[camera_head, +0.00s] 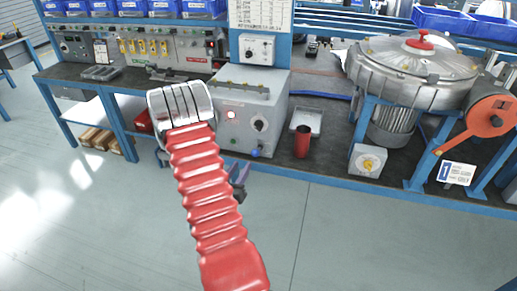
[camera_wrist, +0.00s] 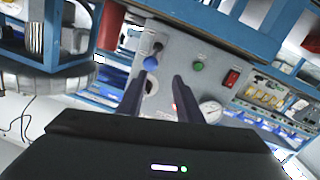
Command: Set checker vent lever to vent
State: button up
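The checker is a grey box (camera_head: 253,98) on the bench in the head view. Its vent lever appears to be the blue-ball lever (camera_head: 255,153) low on the front face. In the wrist view, which looks upside down, the blue ball (camera_wrist: 151,63) sits on a short dark stem, just beyond my left fingertip. I cannot read its label or tell the set position. My gripper (camera_wrist: 160,76) is open, with a gap between its dark fingers and nothing visibly held. In the head view, my gripper (camera_head: 240,175) is partly hidden behind my red arm, in front of the bench edge.
The checker panel also bears a green button (camera_wrist: 198,66), a red switch (camera_wrist: 232,78) and a round gauge (camera_wrist: 210,111). A red cup (camera_head: 302,142) stands right of the checker, before a small tray (camera_head: 307,120). The large blower (camera_head: 415,75) stands farther right. The floor in front is clear.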

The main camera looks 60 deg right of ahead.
aim_at(259, 148)
jog(key=shift+s+d+f+g, duration=0.15)
jog(key=shift+s+g, duration=0.15)
jog(key=shift+s, duration=0.6)
jog(key=shift+d, duration=0.15)
jog(key=d, duration=1.3)
jog(key=shift+w+d, duration=0.25)
jog(key=shift+w, duration=0.1)
jog(key=shift+c, duration=0.4)
grip_shut()
jog(key=shift+a, duration=0.1)
